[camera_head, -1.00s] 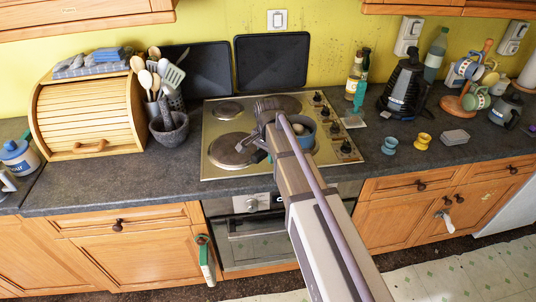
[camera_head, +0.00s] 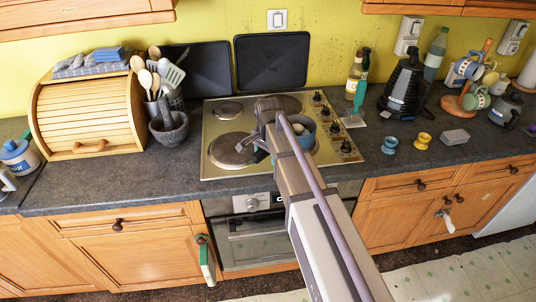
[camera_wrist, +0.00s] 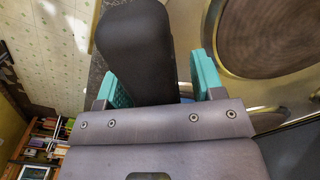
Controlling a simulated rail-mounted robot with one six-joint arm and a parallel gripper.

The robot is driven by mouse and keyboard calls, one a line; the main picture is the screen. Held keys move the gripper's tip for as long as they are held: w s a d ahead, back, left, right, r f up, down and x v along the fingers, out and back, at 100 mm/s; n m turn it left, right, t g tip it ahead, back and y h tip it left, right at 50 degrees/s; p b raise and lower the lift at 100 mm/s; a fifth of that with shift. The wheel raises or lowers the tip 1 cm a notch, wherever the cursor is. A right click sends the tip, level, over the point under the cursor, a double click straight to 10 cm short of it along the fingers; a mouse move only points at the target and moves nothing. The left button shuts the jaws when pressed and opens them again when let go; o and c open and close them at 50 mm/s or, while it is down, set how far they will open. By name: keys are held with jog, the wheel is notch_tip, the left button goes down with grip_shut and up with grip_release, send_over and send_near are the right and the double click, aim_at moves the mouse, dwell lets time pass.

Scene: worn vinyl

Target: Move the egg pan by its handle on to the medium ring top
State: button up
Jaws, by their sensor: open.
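The egg pan (camera_head: 308,138) is blue with eggs in it and stands at the right front of the hob, partly hidden behind my arm. In the wrist view its dark handle (camera_wrist: 135,50) lies between the two teal fingers of my gripper (camera_wrist: 154,76). The gripper is open, with a gap showing beside the handle. In the head view the fingertips are mostly hidden. The back right ring (camera_head: 290,103), which looks mid-sized, is partly covered by a dark part. The large front left ring (camera_head: 232,150) and small back left ring (camera_head: 228,110) are bare.
Hob knobs (camera_head: 340,128) line the right edge. A teal spatula (camera_head: 359,97) and bottles (camera_head: 354,75) stand beyond them. A stone mortar (camera_head: 170,130) stands left of the hob. Two black panels (camera_head: 271,62) lean on the wall. Blue and yellow egg cups (camera_head: 422,140) stand at the right.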

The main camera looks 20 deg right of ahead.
jog(key=shift+r, duration=0.15)
jog(key=shift+r+p, duration=3.9)
jog(key=shift+p, duration=0.15)
notch_tip(320, 180, up, 11)
jog(key=p, duration=1)
jog(key=shift+p, duration=0.4)
jog(key=shift+f, duration=0.15)
jog(key=s+f+n+b, duration=0.5)
jog(key=s+f+b, duration=0.1)
jog(key=s, duration=0.4)
jog(key=s+a+f+n+b, duration=0.1)
jog(key=s+f+n+b, duration=0.4)
jog(key=s, duration=0.4)
jog(key=shift+s+a+f+n+b, duration=0.25)
jog(key=shift+s+f+n+b, duration=0.15)
jog(key=shift+n+b, duration=0.15)
